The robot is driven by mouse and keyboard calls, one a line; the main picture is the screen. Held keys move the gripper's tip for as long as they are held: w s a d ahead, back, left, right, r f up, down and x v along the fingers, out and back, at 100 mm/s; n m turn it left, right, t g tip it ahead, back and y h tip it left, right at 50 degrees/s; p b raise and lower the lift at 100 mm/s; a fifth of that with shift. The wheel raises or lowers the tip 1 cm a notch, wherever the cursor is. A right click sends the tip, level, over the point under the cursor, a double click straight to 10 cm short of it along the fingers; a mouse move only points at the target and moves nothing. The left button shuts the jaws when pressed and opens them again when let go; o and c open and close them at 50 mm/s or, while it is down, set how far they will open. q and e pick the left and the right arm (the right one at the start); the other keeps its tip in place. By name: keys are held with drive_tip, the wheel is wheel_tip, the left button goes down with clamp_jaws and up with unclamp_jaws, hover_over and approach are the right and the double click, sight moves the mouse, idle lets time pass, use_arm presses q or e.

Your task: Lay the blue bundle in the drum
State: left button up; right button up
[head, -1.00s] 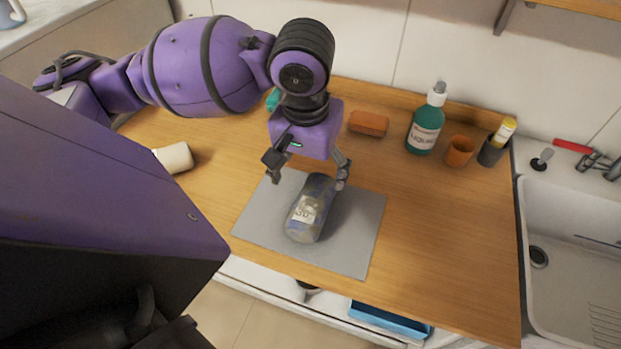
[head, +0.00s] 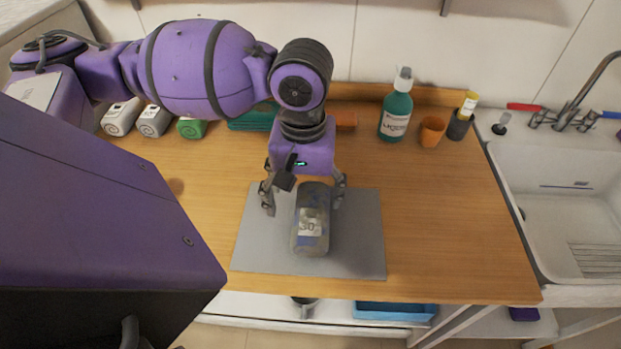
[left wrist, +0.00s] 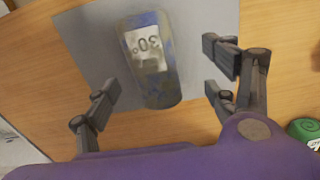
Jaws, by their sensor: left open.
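A mottled grey-blue bundle with a white "30°" label (head: 312,238), probably the blue bundle, lies on a grey mat (head: 360,240). It also shows in the left wrist view (left wrist: 152,58). My left gripper (head: 303,207) is open, with one finger on each side of the bundle's far part. In the left wrist view the open fingers (left wrist: 161,85) flank the bundle with gaps showing; whether they touch it is unclear in the head view. No drum is clearly visible. My right gripper is not in view.
A green bottle (head: 396,108), orange cup (head: 432,131) and dark cup (head: 459,126) stand at the back, left of the sink (head: 560,205). A blue tray (head: 395,311) is below the counter. The counter's right part is clear.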

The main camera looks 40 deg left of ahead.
sight(311, 211)
use_arm(q)
drive_tip(key=f, duration=0.2)
drive_tip(key=f+b, duration=0.1)
drive_tip(key=f, duration=0.2)
drive_tip(key=w+f, duration=0.1)
drive_tip(key=f, duration=0.1)
drive_tip(key=shift+d+f, duration=0.2)
drive_tip(key=shift+d, duration=0.2)
drive_tip(key=shift+f, duration=0.2)
drive_tip(key=c, duration=1.2)
drive_tip(key=shift+r, duration=0.1)
drive_tip(key=c, duration=0.3)
